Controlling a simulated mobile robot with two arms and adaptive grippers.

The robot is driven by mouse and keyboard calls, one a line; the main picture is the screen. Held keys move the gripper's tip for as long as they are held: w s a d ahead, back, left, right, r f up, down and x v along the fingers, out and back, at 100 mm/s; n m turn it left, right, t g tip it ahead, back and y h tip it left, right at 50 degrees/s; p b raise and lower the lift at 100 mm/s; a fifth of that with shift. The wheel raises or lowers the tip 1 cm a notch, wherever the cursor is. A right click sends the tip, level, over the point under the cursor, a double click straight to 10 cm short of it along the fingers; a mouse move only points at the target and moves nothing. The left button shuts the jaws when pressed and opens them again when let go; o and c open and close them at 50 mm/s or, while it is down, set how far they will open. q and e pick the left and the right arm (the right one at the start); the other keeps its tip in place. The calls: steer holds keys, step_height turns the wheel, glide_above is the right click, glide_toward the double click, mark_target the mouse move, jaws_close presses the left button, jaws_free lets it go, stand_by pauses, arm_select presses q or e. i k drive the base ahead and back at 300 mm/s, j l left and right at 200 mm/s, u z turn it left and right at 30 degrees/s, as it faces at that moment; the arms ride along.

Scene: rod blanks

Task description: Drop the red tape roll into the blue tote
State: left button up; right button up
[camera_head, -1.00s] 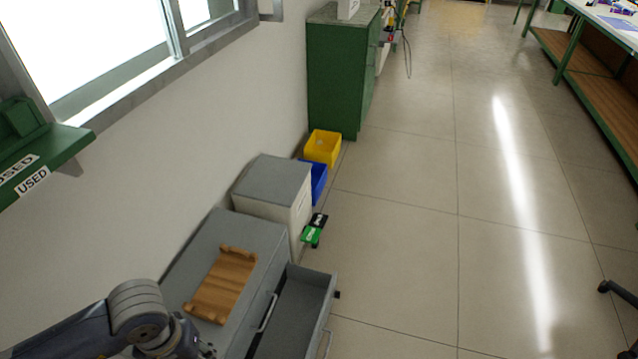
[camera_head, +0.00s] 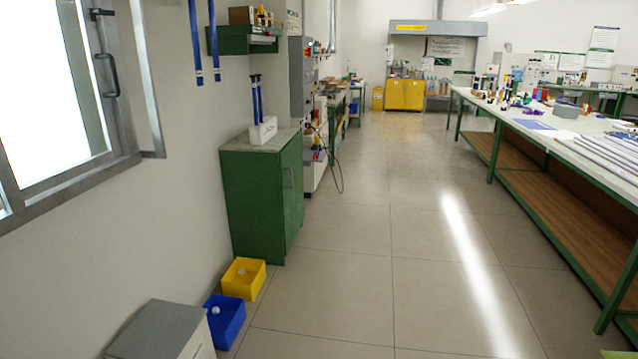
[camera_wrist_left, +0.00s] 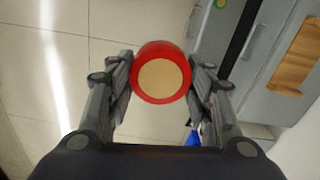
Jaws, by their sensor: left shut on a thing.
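The red tape roll (camera_wrist_left: 138,87), with a tan centre, is held between the two fingers of my left gripper (camera_wrist_left: 160,80) in the left wrist view. The floor shows well below it. The blue tote (camera_head: 225,318) stands on the floor by the left wall in the head view, with a small white round thing inside. A bit of blue (camera_wrist_left: 193,138), probably the tote, shows behind a finger in the left wrist view.
A yellow tote (camera_head: 243,278) stands just beyond the blue one, against a green cabinet (camera_head: 262,200). A grey-topped cabinet (camera_head: 160,335) is on the near side. Open tiled floor (camera_head: 340,270) lies to the right, with a long workbench (camera_head: 540,150) beyond.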

mark_target(214, 329)
steer(key=i+l+z, duration=0.1)
steer(key=i+l, duration=0.15)
steer(key=i, duration=0.2)
steer(key=i+l, duration=0.25)
steer(key=i, duration=0.25)
steer(key=i+l+z, duration=0.15)
steer(key=i, duration=0.3)
steer(key=i+u, duration=0.3)
steer(key=i, duration=0.2)
steer(key=i+l+u, duration=0.25)
steer(key=i, duration=0.25)
steer(key=i+l+u, duration=0.1)
steer(key=i+u, duration=0.2)
steer(key=i, duration=0.15)
steer(key=i+u, duration=0.4)
steer(key=i+l+u, duration=0.15)
steer(key=u, duration=0.25)
steer(key=i+l+u, duration=0.25)
steer(key=u, duration=0.15)
steer(key=i+l+u, duration=0.2)
steer(key=l+u, duration=0.25)
steer(key=j, duration=0.1)
